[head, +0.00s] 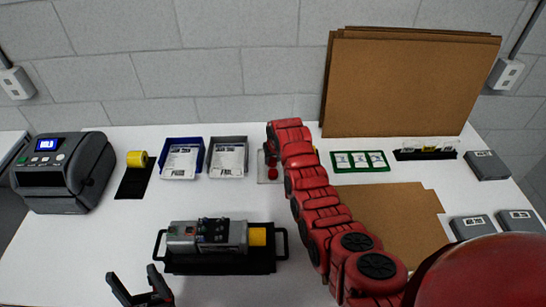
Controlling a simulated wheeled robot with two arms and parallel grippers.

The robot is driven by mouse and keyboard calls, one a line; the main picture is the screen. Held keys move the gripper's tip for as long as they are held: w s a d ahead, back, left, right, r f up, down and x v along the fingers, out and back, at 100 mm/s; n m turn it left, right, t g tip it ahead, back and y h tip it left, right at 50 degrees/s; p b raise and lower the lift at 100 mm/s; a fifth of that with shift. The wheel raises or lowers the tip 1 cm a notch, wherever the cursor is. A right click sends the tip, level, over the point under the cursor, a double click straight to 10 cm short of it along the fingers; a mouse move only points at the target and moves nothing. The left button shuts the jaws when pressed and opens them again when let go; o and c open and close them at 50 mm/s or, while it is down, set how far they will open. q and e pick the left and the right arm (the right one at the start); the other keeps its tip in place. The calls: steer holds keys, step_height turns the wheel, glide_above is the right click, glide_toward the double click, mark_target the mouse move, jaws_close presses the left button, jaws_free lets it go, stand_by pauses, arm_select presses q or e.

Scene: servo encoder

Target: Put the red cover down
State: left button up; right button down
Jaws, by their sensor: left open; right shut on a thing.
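The red cover (271,170) is a small red piece near the back middle of the table, low over a pale flat plate (262,178). My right gripper (270,155) is at the end of the red arm and shut on the cover; the arm hides most of its fingers. I cannot tell whether the cover touches the plate. My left gripper (132,278) is open and empty at the front left edge. The servo motor (208,238), grey with a yellow end, lies in a black handled tray (220,267) at the front middle.
A label printer (64,172) and yellow tape roll (137,159) stand left. A blue bin (183,143) and grey bin (229,142) are left of the plate. Cardboard (400,215), a green tray (361,168) and grey boxes (487,165) lie right. My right arm crosses the middle.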

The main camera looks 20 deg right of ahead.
steer(key=shift+f, duration=0.25)
steer(key=shift+f, duration=0.15)
steer(key=shift+f+b, duration=0.15)
steer(key=shift+b, duration=0.15)
steer(key=c, duration=0.5)
jaws_free()
